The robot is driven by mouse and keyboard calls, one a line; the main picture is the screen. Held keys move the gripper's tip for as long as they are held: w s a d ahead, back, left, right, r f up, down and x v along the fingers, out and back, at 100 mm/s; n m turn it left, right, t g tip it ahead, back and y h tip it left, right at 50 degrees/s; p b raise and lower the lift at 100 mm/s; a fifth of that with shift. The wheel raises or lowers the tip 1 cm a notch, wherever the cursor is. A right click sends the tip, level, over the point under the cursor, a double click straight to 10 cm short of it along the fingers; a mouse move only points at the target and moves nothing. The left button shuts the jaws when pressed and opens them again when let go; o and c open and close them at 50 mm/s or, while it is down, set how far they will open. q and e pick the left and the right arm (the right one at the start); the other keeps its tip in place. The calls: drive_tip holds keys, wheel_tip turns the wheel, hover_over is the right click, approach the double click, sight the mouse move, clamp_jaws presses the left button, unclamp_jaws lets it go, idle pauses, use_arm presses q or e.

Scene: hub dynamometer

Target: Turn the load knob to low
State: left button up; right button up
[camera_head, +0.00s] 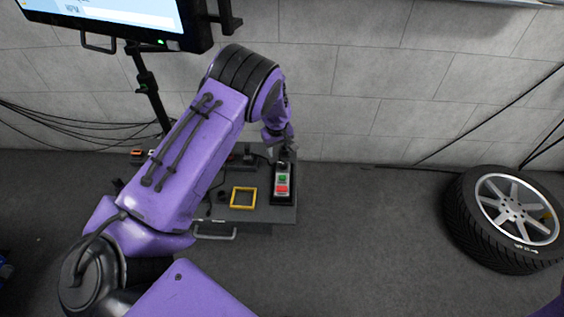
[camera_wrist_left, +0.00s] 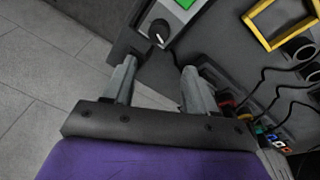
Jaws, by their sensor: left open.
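The load knob (camera_wrist_left: 159,31) is a round black dial with a white pointer line, seen in the left wrist view just beyond my fingertips. It sits on a dark box beside a green button (camera_wrist_left: 186,3). In the head view this control box, with a green button (camera_head: 282,179) and a red button (camera_head: 281,190), stands at the right side of the grey bench (camera_head: 262,214). My left gripper (camera_wrist_left: 157,80) is open and empty, its two fingers apart and short of the knob. In the head view my left wrist hides the knob. My right gripper is not in view.
A yellow square frame (camera_head: 243,197) lies on the bench left of the control box. Cables and coloured connectors (camera_wrist_left: 268,136) run along the bench edge. A monitor (camera_head: 115,18) stands at the upper left. A wheel with tyre (camera_head: 505,218) is on the floor at right.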

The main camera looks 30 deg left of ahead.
sight(283, 163)
use_arm(q)
drive_tip(key=shift+g+h, duration=0.6)
drive_tip(key=shift+g, duration=0.2)
drive_tip(key=f, duration=0.2)
drive_tip(key=d+f, duration=0.1)
drive_tip(key=f, duration=0.3)
drive_tip(key=shift+w+d+f+b, duration=0.2)
drive_tip(key=shift+w+f+b, duration=0.15)
drive_tip(key=shift+w+b, duration=0.05)
clamp_jaws()
